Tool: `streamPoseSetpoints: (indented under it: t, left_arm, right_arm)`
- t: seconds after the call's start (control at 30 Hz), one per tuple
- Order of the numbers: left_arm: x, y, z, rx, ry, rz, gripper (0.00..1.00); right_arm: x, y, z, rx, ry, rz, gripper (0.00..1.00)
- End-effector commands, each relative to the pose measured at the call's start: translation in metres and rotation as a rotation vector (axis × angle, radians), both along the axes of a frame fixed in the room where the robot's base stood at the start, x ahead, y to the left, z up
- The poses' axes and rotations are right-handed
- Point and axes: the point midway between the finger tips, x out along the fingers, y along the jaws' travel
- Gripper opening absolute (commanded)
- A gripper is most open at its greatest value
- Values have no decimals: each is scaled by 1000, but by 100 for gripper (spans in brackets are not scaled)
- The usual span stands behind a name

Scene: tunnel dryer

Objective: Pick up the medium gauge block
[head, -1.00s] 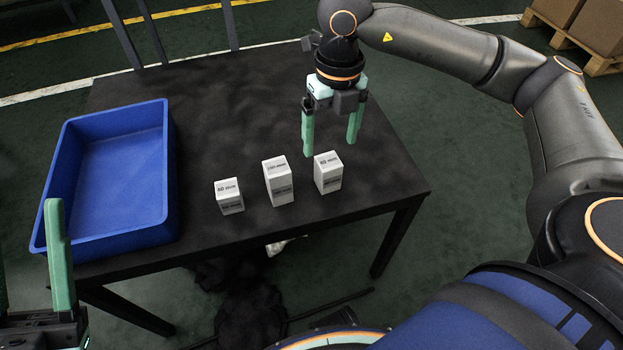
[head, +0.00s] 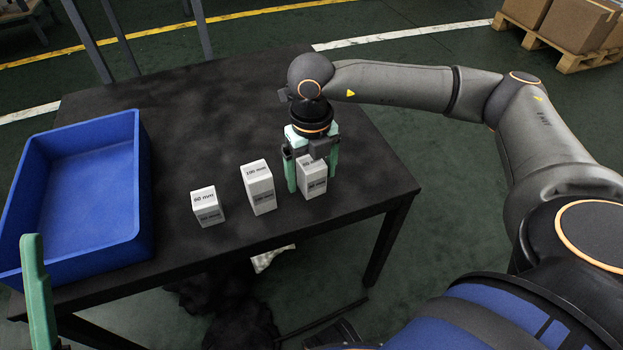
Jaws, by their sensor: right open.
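Three white gauge blocks stand upright in a row on the black table. The left block (head: 208,207) is the shortest, and the middle block (head: 259,187), marked 100 mm, is the tallest. The right block (head: 312,180) is of medium height; its top label is partly covered by my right gripper. My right gripper (head: 312,183) points down over this medium block, open, with one finger showing on either side of it. I cannot tell whether the fingers touch it. One finger of my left gripper (head: 38,295) shows at the lower left, away from the blocks.
An empty blue bin (head: 146,190) sits on the left part of the black table (head: 225,110). The table behind the blocks is clear. Its front edge lies close in front of them. Cardboard boxes (head: 580,25) on a pallet stand far off at the upper right.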

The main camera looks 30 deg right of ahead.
Motion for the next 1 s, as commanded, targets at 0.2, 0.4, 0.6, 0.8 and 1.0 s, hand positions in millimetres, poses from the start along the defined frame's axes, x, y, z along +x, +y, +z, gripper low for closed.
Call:
streamPoseSetpoints:
  t: [0.2,0.4,0.6,0.8,1.0]
  left_arm:
    - [0,-1,-4,8,0,0,50]
    - [0,-2,-4,8,0,0,50]
    - [0,-2,-4,8,-1,0,50]
    - [0,-2,-4,8,-1,0,50]
    - [0,-2,-4,8,-1,0,50]
  right_arm:
    - [0,0,-9,1,0,0,91]
    - [0,0,-9,1,0,0,78]
    - [0,0,-9,1,0,0,55]
    - [0,0,-9,1,0,0,33]
    - [0,0,-9,1,0,0,10]
